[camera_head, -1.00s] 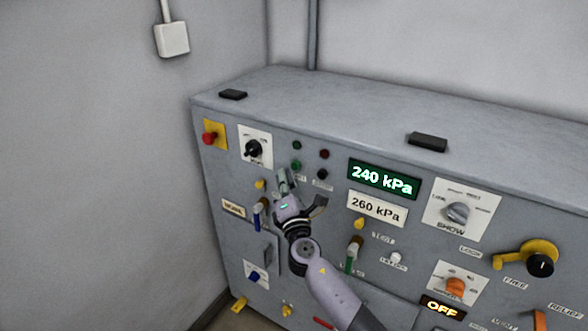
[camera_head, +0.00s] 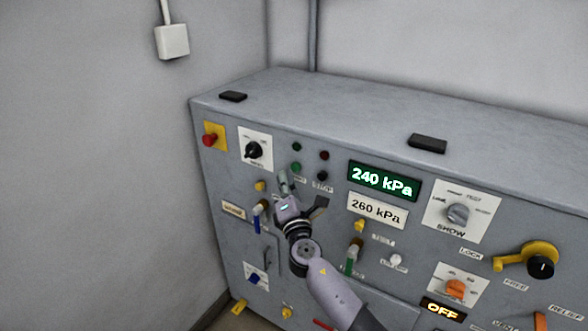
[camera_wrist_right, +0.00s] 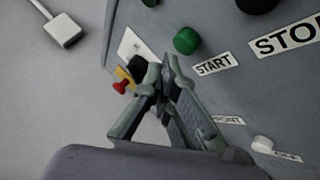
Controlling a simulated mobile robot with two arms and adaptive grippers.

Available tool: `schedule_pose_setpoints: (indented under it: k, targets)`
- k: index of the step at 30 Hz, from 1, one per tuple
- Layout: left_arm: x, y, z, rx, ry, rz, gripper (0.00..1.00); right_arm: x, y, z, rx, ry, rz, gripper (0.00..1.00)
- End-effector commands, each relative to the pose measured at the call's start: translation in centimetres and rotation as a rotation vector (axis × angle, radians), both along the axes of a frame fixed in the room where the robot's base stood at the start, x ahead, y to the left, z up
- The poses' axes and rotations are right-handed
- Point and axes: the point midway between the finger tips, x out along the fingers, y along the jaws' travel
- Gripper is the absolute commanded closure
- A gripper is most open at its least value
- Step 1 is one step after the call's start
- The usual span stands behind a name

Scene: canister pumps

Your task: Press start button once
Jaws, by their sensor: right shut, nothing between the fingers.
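The start button is a green round knob (camera_wrist_right: 186,40) with a START label beside it in the right wrist view. In the head view it is the lower green button (camera_head: 296,167) on the cabinet front. My right gripper (camera_head: 283,177) is shut and empty, with its tips just below and left of that button. In the right wrist view the closed fingertips (camera_wrist_right: 164,68) lie below and left of the green button, with a visible gap between them in the picture. My left gripper is not in view.
A dark stop button (camera_head: 322,175) sits right of the start button, with a green lamp (camera_head: 297,147) and a dark red lamp (camera_head: 324,155) above. A black rotary knob (camera_head: 253,149) and a red button (camera_head: 210,138) are to the left. The display (camera_head: 384,180) reads 240 kPa.

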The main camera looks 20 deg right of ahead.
Motion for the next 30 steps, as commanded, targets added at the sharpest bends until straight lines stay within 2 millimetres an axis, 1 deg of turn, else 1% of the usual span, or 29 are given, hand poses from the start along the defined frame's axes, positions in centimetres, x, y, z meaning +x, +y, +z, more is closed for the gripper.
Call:
schedule_pose_setpoints:
  k: [13, 21, 30]
  targets:
    - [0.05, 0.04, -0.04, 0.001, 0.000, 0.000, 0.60, 0.02, -0.03, -0.02, 0.000, 0.000, 0.000, 1.00]
    - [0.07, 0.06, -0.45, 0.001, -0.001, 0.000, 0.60, 0.49, -0.68, -0.02, -0.001, 0.000, -0.001, 1.00]
    - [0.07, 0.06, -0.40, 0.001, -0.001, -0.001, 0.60, 0.52, -0.70, 0.03, 0.000, 0.000, 0.000, 1.00]
